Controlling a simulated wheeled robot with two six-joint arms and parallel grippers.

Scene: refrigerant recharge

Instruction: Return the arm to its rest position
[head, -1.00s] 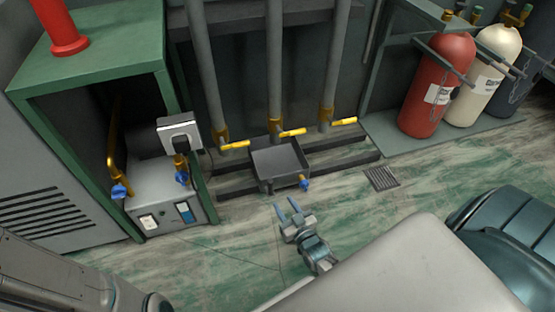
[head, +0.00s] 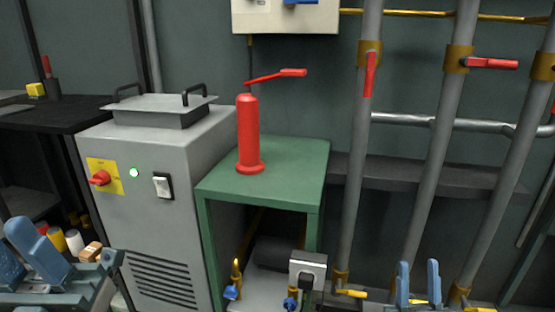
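My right gripper (head: 418,268) shows at the bottom right of the head view. Its two blue fingers point up with a clear gap between them, and nothing is held. My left gripper (head: 12,235) is at the lower left, in front of the grey cabinet's left side. Its two blue fingers look apart, with nothing seen between them. The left fingers are partly cut off by the picture edge. Most of both arms is out of view.
A grey cabinet (head: 185,150) with a red knob stands beside a green stand (head: 285,160) bearing a red hand pump (head: 248,135). A small valve unit (head: 308,268) sits low in front. Grey pipes (head: 440,130) with red and yellow handles rise at right.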

